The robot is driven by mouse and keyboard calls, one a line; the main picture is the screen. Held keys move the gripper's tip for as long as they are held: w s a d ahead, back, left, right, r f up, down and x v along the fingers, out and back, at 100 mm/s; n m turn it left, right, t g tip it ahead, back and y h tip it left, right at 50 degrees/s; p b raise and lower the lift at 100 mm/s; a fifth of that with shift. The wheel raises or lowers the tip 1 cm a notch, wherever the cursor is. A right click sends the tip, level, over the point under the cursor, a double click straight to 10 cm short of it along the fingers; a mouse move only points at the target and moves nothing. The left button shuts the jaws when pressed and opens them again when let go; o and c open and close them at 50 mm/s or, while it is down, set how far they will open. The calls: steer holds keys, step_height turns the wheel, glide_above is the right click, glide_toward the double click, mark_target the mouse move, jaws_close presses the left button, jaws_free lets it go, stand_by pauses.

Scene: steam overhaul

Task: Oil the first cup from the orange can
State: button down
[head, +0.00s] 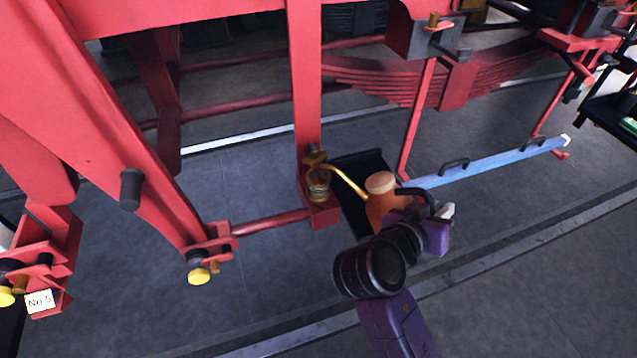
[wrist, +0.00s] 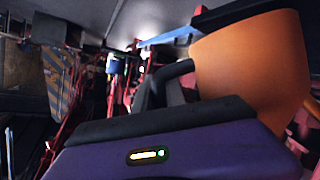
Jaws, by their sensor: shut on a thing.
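The orange oil can (head: 384,207) has a pale top and a thin brass spout (head: 347,181). My gripper (head: 414,203) is shut on the can, and in the wrist view the can (wrist: 255,65) fills the upper right beside a dark finger. The can looks roughly upright. A brass cup (head: 318,184) sits on a red bracket at the foot of a red post, with its lid (head: 315,157) apparently raised. The spout tip is at the cup's mouth; I cannot tell whether it touches or whether oil is flowing.
Yellow-capped fittings (head: 198,275) are on the red frame at left, near a white "No 5" label (head: 39,301). A blue bar with black handles (head: 490,164) extends right behind the can. A dark tray (head: 352,163) lies behind the spout. Open floor is at lower right.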

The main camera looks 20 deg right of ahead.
steer(key=shift+r, duration=0.15)
stand_by(0.3)
steer(key=shift+r+p, duration=0.6)
steer(key=shift+p, duration=0.3)
steer(key=shift+f, duration=0.1)
stand_by(2.6)
steer(key=w+f+m+t+b, duration=0.1)
steer(key=b, duration=0.3)
steer(key=a+f+m+t+y+b, duration=0.1)
steer(key=m+b, duration=0.1)
steer(key=b, duration=0.2)
steer(key=shift+w+a+f+m+y, duration=0.1)
steer(key=shift+w+a+m+y, duration=0.05)
steer(key=shift+w+m+y, duration=0.2)
steer(key=s+r+p, duration=0.2)
steer(key=s, duration=0.8)
